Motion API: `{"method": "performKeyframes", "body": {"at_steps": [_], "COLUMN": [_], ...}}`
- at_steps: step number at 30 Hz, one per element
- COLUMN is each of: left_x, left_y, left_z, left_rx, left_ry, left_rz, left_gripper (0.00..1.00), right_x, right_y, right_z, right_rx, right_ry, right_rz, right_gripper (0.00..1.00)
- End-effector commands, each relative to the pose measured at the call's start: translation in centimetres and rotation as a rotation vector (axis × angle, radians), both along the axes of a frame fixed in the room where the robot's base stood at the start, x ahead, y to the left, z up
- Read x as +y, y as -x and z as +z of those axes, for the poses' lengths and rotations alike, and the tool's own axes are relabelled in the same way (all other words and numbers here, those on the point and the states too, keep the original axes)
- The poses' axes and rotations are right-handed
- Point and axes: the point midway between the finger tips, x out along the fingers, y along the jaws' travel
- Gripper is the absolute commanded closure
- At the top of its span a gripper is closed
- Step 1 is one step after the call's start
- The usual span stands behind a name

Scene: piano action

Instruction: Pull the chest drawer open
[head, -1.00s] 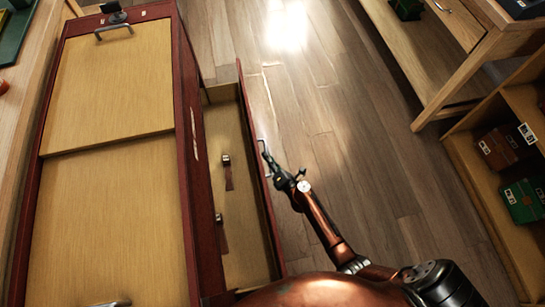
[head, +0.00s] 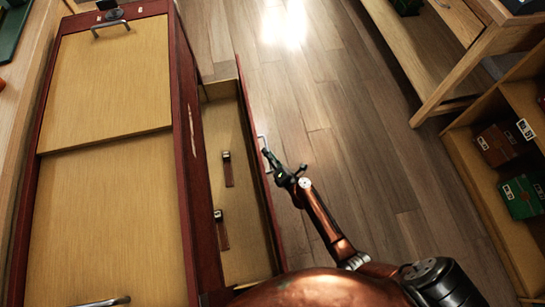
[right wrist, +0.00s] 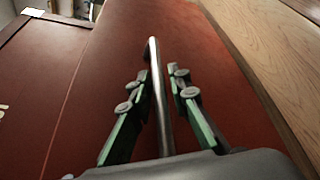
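The dark red chest (head: 192,150) stands at the left in the head view, with its drawer (head: 262,185) pulled out to the right. The drawer's silver bar handle (head: 262,140) is on its outer face. My right gripper (head: 276,165) is at this handle. In the right wrist view the handle (right wrist: 157,80) runs between the two fingers of my right gripper (right wrist: 160,75), which stand apart on either side of it, with a gap visible on the right. My left gripper is not in view.
Two small brown parts with dark heads (head: 227,168) lie in the open drawer. Bare wooden floor (head: 340,110) is to the right of the drawer. A wooden bench (head: 450,70) and a shelf with red and green boxes (head: 522,198) stand at the far right.

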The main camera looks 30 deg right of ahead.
Motion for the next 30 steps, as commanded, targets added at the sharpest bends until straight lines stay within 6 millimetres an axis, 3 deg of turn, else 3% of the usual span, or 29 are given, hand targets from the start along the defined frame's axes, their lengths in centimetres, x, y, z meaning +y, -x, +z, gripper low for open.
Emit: {"method": "performKeyframes", "body": {"at_steps": [14,22,30], "left_x": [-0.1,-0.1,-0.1], "left_y": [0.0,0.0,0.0], "left_z": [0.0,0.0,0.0], "left_rx": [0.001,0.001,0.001], "left_ry": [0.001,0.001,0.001], "left_rz": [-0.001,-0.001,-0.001], "left_gripper": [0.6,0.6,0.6], "right_x": [-0.4,-1.1,-1.2], "right_y": [4.7,9.8,11.6], "right_z": [0.9,2.0,2.4], "right_rx": [0.001,0.003,0.003], "right_ry": [-0.003,-0.002,-0.002], "right_rz": [-0.001,-0.002,0.0], "right_gripper": [0.83,0.83,0.83]}}
